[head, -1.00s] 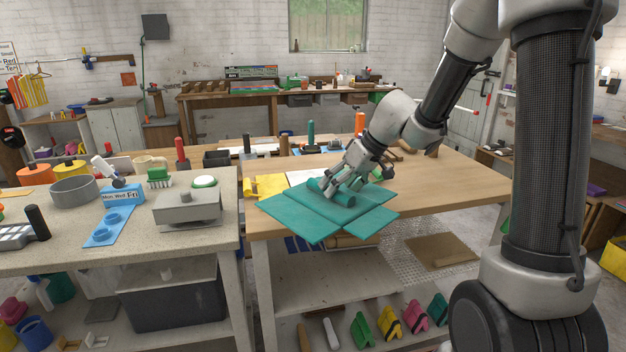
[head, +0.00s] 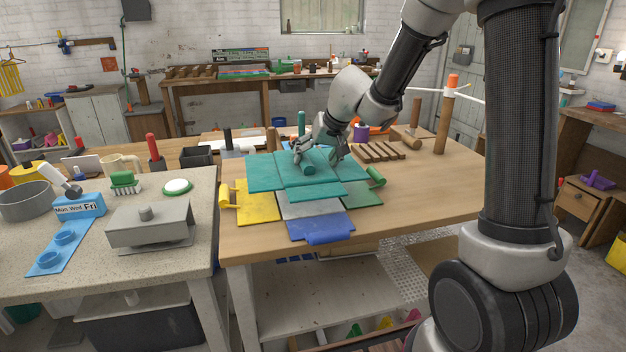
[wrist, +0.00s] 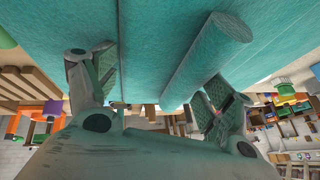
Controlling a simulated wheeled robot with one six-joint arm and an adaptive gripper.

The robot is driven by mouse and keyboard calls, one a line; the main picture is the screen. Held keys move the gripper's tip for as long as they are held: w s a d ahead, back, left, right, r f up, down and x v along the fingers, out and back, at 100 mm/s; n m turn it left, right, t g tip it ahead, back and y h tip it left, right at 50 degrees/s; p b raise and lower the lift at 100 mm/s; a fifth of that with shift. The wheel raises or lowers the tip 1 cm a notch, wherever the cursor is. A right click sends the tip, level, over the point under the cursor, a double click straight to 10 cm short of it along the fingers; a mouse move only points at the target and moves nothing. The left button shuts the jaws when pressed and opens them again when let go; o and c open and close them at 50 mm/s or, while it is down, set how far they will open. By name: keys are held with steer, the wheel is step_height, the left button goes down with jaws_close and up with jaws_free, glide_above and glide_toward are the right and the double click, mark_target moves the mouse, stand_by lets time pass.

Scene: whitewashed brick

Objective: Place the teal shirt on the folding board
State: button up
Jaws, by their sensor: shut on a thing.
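The teal shirt (head: 265,175) is a flat, stiff-looking shape with side panels and a thick teal roll (head: 308,168) on top. My gripper (head: 320,157) is shut on the shirt at this roll; the wrist view shows the roll (wrist: 205,62) between the two fingers. The folding board lies on the wooden table, with a yellow panel (head: 258,208), a grey middle panel (head: 308,207), a blue front panel (head: 320,229) and a green panel (head: 362,195). The shirt covers the board's back part. I cannot tell whether it touches the board or hangs just above.
A wooden slatted rack (head: 377,152) and an upright wooden post (head: 445,125) stand to the right on the table. Left is a separate counter with a grey lidded box (head: 150,225). The table's right front (head: 430,190) is clear.

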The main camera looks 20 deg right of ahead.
steer(key=shift+f, duration=3.1)
steer(key=shift+f, duration=0.1)
steer(key=o, duration=1.2)
steer(key=shift+o, duration=0.2)
